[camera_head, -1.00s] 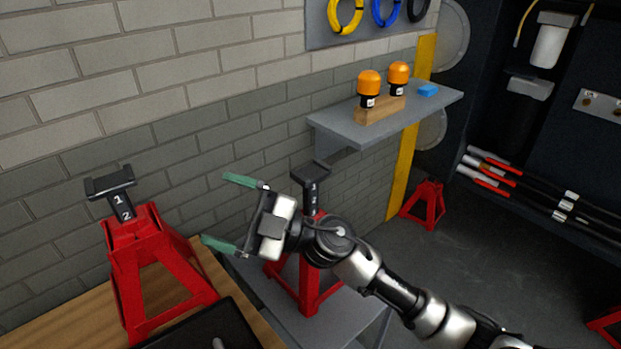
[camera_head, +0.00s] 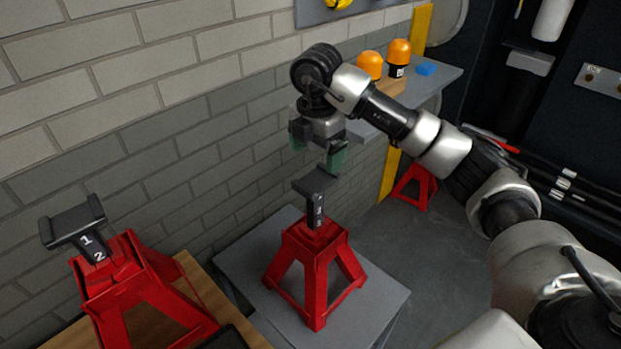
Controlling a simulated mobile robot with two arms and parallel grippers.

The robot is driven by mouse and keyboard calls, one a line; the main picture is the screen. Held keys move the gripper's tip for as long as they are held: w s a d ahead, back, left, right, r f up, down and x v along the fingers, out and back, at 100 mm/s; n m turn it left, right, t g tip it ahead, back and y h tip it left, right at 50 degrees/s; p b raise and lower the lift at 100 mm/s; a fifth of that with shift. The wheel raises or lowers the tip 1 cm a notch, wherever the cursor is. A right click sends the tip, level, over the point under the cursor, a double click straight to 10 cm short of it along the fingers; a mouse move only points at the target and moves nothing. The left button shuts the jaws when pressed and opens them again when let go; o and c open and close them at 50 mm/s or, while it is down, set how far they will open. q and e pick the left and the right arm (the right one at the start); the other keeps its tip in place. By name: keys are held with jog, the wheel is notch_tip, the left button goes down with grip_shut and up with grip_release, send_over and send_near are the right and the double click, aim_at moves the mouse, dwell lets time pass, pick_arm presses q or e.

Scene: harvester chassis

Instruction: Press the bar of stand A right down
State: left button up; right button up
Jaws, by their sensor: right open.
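Two red jack stands with dark bars are in the head view. The left stand (camera_head: 125,268) is on a wooden top; its bar (camera_head: 90,240), marked 1 and 2, stands well up with a wide saddle. The middle stand (camera_head: 312,262) is on a grey top; its bar (camera_head: 317,207) also stands up out of the frame, with small marks. I cannot read which stand is A. My right gripper (camera_head: 317,154) points down with green fingers apart, close over the middle stand's saddle (camera_head: 315,182). Nothing shows between the fingers; contact with the saddle is unclear. My left gripper is out of view.
A brick wall (camera_head: 150,120) runs behind the stands. A grey shelf (camera_head: 440,76) with orange-capped items (camera_head: 399,52) and a blue block (camera_head: 426,68) lies behind my right arm. Another red stand (camera_head: 414,187) is on the floor behind.

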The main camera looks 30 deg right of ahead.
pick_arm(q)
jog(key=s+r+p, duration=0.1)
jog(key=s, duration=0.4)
pick_arm(e)
send_over(316, 218)
notch_tip(316, 218, down, 5)
jog(key=shift+r, duration=0.1)
jog(key=f, duration=0.2)
jog(key=shift+w+f+p, duration=0.25)
jog(key=shift+f+p, duration=0.05)
jog(key=shift+f, duration=0.1)
jog(key=shift+s+f, duration=0.15)
jog(key=shift+f, duration=0.65)
jog(key=shift+c, duration=1.4)
jog(key=c, duration=1)
notch_tip(316, 218, down, 10)
jog(key=b, duration=0.6)
jog(key=shift+r, duration=0.15)
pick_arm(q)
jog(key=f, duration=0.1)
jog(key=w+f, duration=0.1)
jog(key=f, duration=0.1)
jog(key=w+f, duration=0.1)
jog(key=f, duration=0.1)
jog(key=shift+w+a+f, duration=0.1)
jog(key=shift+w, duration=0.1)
pick_arm(e)
jog(key=shift+r, duration=0.1)
